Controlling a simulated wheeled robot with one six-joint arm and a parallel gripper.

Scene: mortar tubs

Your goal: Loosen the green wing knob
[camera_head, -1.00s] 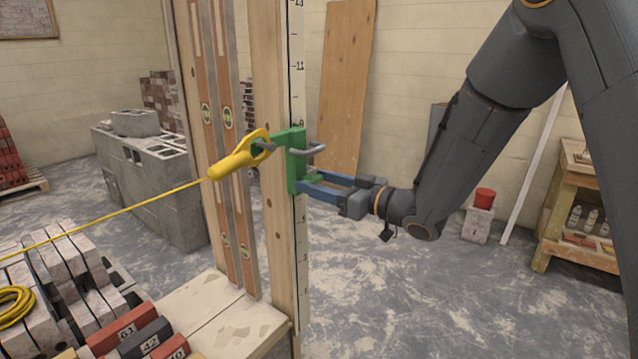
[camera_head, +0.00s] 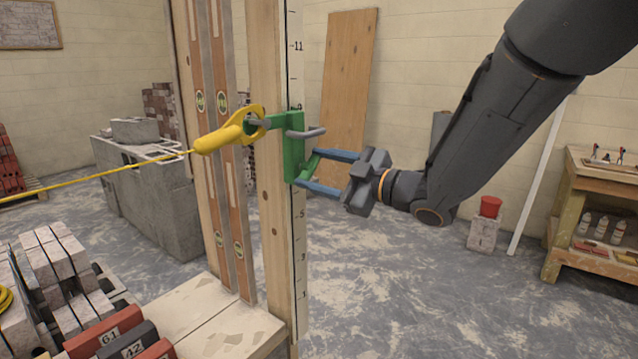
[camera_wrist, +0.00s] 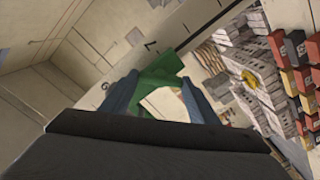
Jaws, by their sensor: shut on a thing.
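The green wing knob (camera_head: 309,167) sits on the right side of a green bracket (camera_head: 292,155), which is fitted to an upright wooden post (camera_head: 268,100) with a measuring scale. My gripper (camera_head: 310,170) has its two blue fingers on either side of the knob, shut on it, one finger higher than the other. In the wrist view green parts (camera_wrist: 165,70) show between and beyond the blue fingers; I cannot separate knob from bracket there. A grey bar handle (camera_head: 306,133) sticks out above the knob. A yellow line holder (camera_head: 222,138) hooks onto the bracket's left side.
A taut yellow string (camera_head: 90,176) runs left from the holder. Two spirit levels (camera_head: 232,205) stand by the post. Floor between is clear.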

